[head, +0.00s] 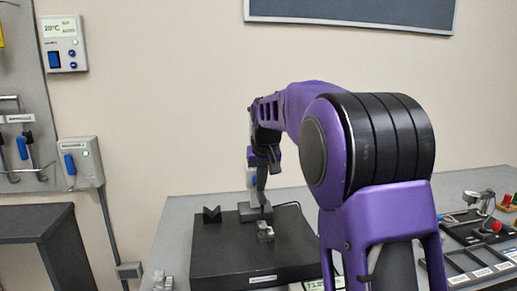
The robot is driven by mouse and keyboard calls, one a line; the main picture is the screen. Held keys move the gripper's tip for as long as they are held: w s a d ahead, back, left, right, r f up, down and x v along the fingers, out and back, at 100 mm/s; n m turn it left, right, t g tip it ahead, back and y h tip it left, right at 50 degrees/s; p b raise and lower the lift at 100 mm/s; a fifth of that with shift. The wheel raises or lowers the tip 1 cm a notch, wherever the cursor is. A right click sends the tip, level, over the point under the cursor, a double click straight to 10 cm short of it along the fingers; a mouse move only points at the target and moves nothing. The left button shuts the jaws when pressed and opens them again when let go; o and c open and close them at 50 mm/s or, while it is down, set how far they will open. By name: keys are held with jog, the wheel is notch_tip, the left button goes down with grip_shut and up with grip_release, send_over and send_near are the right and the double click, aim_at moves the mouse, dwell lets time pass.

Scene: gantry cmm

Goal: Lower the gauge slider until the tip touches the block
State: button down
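A small grey metal block (265,232) sits on a black surface plate (225,262). Just behind it stands a gauge with a grey base (250,212) and an upright part above it. My gripper (262,170) is at the top of the gauge, in front of its upper part. The gripper and gauge overlap and are small here, so I cannot tell whether the fingers are open or shut on the slider. The tip shows as a thin dark line above the block; I cannot tell whether it touches.
A black V-shaped block (212,215) stands left of the gauge on the plate. The plate lies on a grey table (175,235). A control panel with a red knob (496,227) is at the right. A dark bench (35,220) stands at the left.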

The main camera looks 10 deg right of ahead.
jog(key=shift+f, duration=1.25)
dwell(0.7)
notch_tip(320, 180, up, 7)
jog(key=p, duration=0.6)
jog(key=shift+r, duration=0.1)
dwell(0.4)
